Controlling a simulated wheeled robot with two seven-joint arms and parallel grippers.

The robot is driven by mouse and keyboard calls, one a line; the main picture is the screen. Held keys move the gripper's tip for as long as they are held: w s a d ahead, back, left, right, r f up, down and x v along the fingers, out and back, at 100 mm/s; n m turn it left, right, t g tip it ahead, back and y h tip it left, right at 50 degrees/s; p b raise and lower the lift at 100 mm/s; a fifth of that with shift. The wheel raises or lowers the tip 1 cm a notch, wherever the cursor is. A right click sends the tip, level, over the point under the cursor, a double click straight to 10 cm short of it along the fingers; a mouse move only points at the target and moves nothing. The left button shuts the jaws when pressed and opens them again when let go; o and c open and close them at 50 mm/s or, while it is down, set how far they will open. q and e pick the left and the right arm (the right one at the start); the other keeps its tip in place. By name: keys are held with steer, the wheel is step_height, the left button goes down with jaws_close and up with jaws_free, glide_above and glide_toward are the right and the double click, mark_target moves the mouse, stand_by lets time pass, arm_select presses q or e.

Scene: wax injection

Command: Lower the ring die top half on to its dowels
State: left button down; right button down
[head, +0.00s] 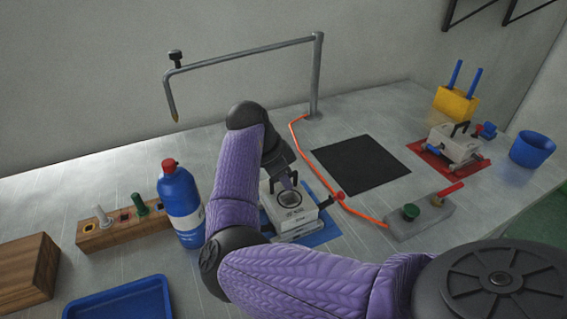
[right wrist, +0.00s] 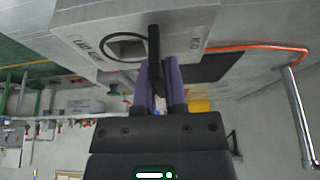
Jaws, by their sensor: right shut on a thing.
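The ring die top half (head: 288,209) is a pale grey block with a round opening in its upper face and a black handle. It is over a lower die part (head: 297,232) on a blue mat (head: 325,235). My right gripper (head: 287,182) is above the block, shut on its handle, and my forearm comes down from behind. In the right wrist view the block (right wrist: 190,20) shows with lettering, and the black handle (right wrist: 154,48) runs between the purple fingertips (right wrist: 160,88). The dowels are hidden, and I cannot tell whether the halves touch. My left gripper is out of view.
A blue bottle (head: 181,205) and a wooden holder (head: 120,230) stand left of the die. An orange hose (head: 318,172) runs close behind it. A black pad (head: 360,165), a button box (head: 420,220) and another die (head: 455,143) on a red mat are to the right.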

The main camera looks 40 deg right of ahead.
mark_target(268, 195)
steer(key=shift+f, duration=0.2)
steer(key=c, duration=1.1)
jaws_free()
steer(key=shift+f, duration=0.1)
steer(key=o, duration=0.5)
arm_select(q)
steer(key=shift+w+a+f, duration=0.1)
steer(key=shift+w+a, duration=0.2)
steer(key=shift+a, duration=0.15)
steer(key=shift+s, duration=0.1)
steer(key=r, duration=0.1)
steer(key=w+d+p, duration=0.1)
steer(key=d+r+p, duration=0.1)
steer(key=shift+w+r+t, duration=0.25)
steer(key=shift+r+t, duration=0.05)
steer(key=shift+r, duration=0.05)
arm_select(e)
steer(key=v, duration=1)
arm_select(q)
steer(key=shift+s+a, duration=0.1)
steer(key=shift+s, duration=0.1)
arm_select(e)
steer(key=shift+f, duration=0.1)
